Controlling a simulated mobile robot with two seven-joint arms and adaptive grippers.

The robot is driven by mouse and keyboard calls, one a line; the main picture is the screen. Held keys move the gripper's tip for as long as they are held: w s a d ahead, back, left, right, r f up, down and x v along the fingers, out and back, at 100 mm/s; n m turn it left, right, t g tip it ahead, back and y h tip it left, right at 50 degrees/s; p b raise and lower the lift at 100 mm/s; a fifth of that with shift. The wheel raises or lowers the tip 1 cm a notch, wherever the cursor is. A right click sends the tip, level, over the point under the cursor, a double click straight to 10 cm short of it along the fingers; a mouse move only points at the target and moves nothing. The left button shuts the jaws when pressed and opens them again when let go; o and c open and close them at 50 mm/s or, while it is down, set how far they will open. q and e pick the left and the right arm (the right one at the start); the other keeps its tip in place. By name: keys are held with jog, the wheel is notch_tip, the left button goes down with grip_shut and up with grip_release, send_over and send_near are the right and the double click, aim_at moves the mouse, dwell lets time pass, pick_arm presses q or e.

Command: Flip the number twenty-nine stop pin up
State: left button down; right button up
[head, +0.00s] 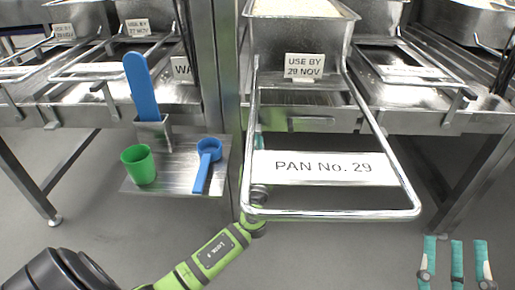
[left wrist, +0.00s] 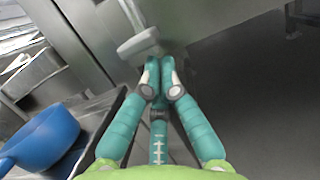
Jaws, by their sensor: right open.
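The pan frame with the "PAN No. 29" sign (head: 323,168) juts out toward me in the head view, below the "USE BY 29 NOV" pan (head: 300,36). My left arm reaches up behind the frame's left rail, and a little of my left gripper (head: 260,140) shows there. In the left wrist view, the teal fingertips of my left gripper (left wrist: 160,68) are close together. A grey bar with a blunt end (left wrist: 138,43), perhaps the stop pin, lies just beyond the tips; I cannot tell if they touch. My right gripper (head: 456,242) is open and empty at the lower right.
A steel shelf (head: 185,183) left of the post holds a green cup (head: 139,164), a blue scoop (head: 207,160) and an upright blue paddle (head: 142,86). Other pan frames stand left and right. The floor below is clear.

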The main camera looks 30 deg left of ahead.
pick_arm(q)
jog(key=shift+r, duration=0.1)
notch_tip(320, 180, up, 3)
jog(key=p, duration=0.3)
pick_arm(e)
jog(key=w+d+f+m+g+h, duration=0.1)
jog(key=d+f+g+h, duration=0.1)
jog(key=f, duration=0.7)
jog(key=w+d+f+m+g+h, duration=0.1)
jog(key=d+f+g+h, duration=0.2)
jog(key=f+g, duration=0.4)
jog(key=shift+f+g+h, duration=0.3)
jog(key=shift+f+h, duration=0.4)
jog(key=shift+f, duration=0.2)
pick_arm(q)
jog(key=shift+f, duration=0.2)
pick_arm(e)
jog(key=shift+w+a, duration=0.1)
